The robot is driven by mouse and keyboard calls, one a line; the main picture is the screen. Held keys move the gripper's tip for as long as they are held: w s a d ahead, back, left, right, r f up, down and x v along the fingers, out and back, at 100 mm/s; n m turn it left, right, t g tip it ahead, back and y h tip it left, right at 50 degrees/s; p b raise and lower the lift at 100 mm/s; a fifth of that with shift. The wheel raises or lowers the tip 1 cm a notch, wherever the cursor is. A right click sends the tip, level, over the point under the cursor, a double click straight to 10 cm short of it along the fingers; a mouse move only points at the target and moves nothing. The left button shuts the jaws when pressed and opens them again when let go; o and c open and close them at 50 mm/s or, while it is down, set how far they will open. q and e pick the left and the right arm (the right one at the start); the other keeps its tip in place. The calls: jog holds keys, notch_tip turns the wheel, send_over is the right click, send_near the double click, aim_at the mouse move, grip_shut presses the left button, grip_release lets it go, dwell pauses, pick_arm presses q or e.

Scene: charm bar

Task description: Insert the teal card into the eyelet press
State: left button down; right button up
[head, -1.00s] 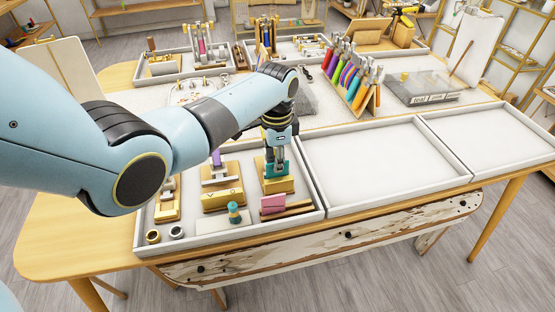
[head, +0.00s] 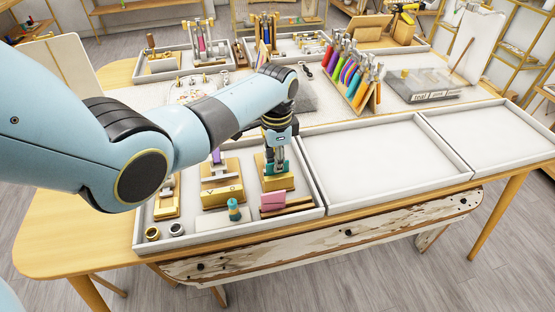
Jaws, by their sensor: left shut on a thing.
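My left gripper (head: 277,165) points down over the rightmost gold press (head: 279,185) in the near left tray. It is shut on the teal card (head: 268,169), which shows low around the fingertips. The card is at the top of this press; I cannot tell whether it sits in the slot, because the fingers cover much of it. Two other gold presses, one in the middle (head: 222,192) and one at left (head: 166,208), stand in the same tray. My right gripper is not in view.
A pink card (head: 272,201) rests in a wooden holder just in front of the press. A teal-topped piece (head: 234,209) and two small rings (head: 152,233) are nearby. The tray's rim (head: 311,190) is close on the right. A large tray (head: 375,160) beyond it is empty.

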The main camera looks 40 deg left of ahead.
pick_arm(q)
jog(key=shift+f, duration=0.2)
jog(key=c, duration=1.4)
grip_release()
jog(key=shift+r, duration=0.25)
notch_tip(320, 180, up, 12)
jog(key=shift+f, duration=0.25)
